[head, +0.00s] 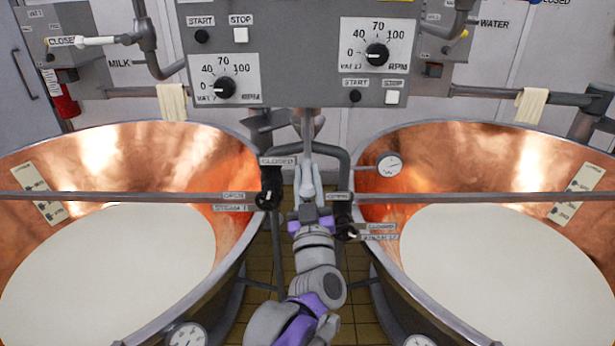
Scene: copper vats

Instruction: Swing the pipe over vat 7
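The arm that shows comes up from the bottom middle, between the two vats. Its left gripper (307,165) points away from me, its pale fingers close together in front of a thin upright rod. I cannot tell whether they touch or hold it. A bent grey pipe (147,36) by the MILK label hangs at the upper left, above the back of the left copper vat (165,150). Another bent pipe (460,22) is at the upper right, near the WATER label. The left dial plate (226,80) carries a small vat label that is hard to read. My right gripper is out of view.
The right copper vat (455,150) and the left one hold pale liquid. Thin rails cross both vats. Black valve handles (268,197) and a dark pipe frame stand close around the gripper. Cloths (172,102) hang on the rear bars. A narrow tiled floor gap (262,270) separates the vats.

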